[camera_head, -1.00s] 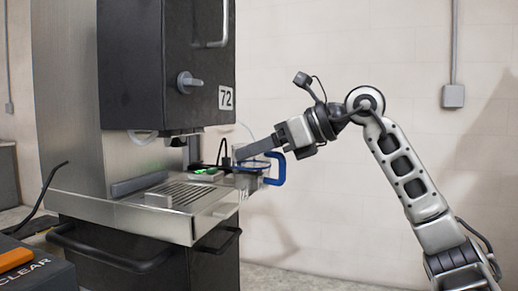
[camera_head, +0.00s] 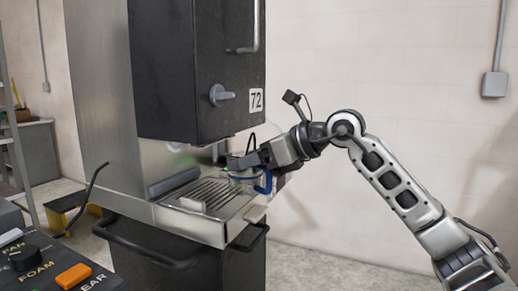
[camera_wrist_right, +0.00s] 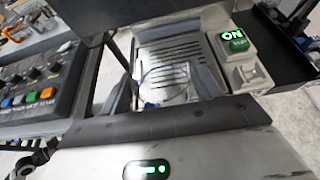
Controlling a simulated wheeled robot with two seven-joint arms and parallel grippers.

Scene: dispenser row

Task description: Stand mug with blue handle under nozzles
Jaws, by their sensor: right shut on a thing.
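The clear mug (camera_head: 243,180) with a blue rim and blue handle (camera_head: 264,184) is upright at the right part of the grilled drip tray (camera_head: 170,215), under the dark dispenser body (camera_head: 195,70). My right gripper (camera_head: 240,166) is shut on the mug near its rim, coming in from the right. The mug (camera_wrist_right: 166,82) also shows between the fingers in the right wrist view, over the slotted grille. I cannot tell whether its base touches the tray. The nozzles are mostly hidden beneath the dispenser body. My left gripper is not in view.
A green-lit ON switch (camera_wrist_right: 237,42) is beside the tray in the wrist view. A control panel with an orange button (camera_head: 73,276) is at the lower left. A dark handle bar (camera_head: 145,250) juts out below the tray.

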